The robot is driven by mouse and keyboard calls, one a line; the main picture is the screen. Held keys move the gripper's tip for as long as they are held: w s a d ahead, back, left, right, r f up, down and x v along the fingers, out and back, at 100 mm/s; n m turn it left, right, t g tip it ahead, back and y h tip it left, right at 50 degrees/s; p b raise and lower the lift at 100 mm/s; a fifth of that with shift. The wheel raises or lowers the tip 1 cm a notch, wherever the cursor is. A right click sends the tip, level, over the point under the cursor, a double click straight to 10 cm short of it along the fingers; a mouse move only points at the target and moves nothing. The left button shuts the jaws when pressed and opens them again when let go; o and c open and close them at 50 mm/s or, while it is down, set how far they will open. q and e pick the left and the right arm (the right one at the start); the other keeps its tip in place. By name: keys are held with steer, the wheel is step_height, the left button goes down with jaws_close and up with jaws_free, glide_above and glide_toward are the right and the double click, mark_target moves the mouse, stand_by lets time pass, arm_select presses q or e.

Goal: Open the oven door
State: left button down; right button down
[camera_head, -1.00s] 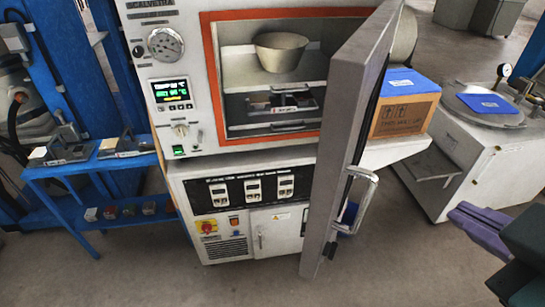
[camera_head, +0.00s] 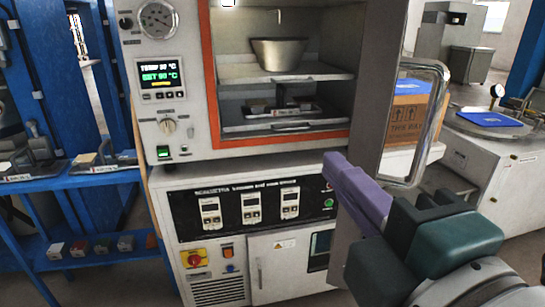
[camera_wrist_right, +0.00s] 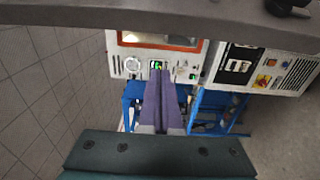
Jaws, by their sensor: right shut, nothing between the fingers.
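The oven (camera_head: 180,100) stands in the middle of the head view with its orange-rimmed chamber showing. Its grey door (camera_head: 393,80) stands open, swung out to the right, with a metal loop handle (camera_head: 432,120) on its outer side. The door also crosses the top of the right wrist view (camera_wrist_right: 130,14). My right gripper (camera_head: 333,162), with purple fingers, is in front of the door's lower part. Its fingers are shut and empty, pointing up and left toward the oven; they also show in the right wrist view (camera_wrist_right: 160,75). My left gripper is not in view.
A metal bowl (camera_head: 279,53) sits on the chamber's upper shelf. A cardboard box (camera_head: 407,115) is behind the door at the right. A blue rack (camera_head: 70,182) stands at the left, and a white machine (camera_head: 490,160) at the far right.

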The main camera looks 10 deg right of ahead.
mark_target(349, 148)
steer(key=w, duration=0.8)
steer(key=shift+s+d+p, duration=0.95)
steer(key=shift+s+d, duration=0.35)
steer(key=shift+d, duration=0.15)
steer(key=shift+d, duration=0.1)
